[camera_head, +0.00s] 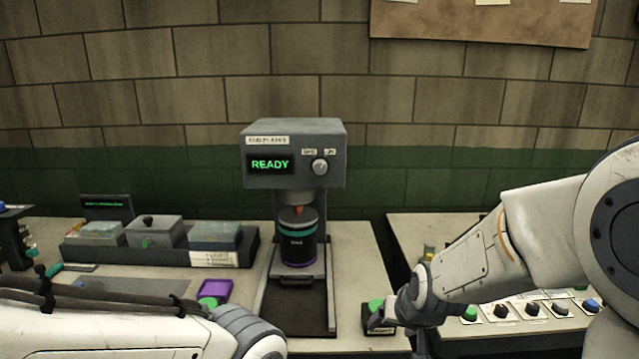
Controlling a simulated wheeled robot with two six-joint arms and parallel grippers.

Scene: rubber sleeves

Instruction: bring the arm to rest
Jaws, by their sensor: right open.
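My right arm comes in from the right, and my right gripper (424,345) points down near the bottom edge, partly cut off by the frame. It is open, and I see nothing held in it. It is just right of a small dark box with a green button (377,306); I cannot tell whether they touch. My left arm (110,325) lies across the lower left corner, and its gripper is out of view. The grey machine (293,150) shows a green READY display. A dark cup-like sleeve with teal and purple bands (297,243) stands upright under its head.
A dark tray (165,243) with several small bins stands on the left counter. A purple block (216,291) and a green button (208,303) lie near my left arm. A row of knobs (532,309) lies on the right counter. A dark gap (392,255) separates the counters.

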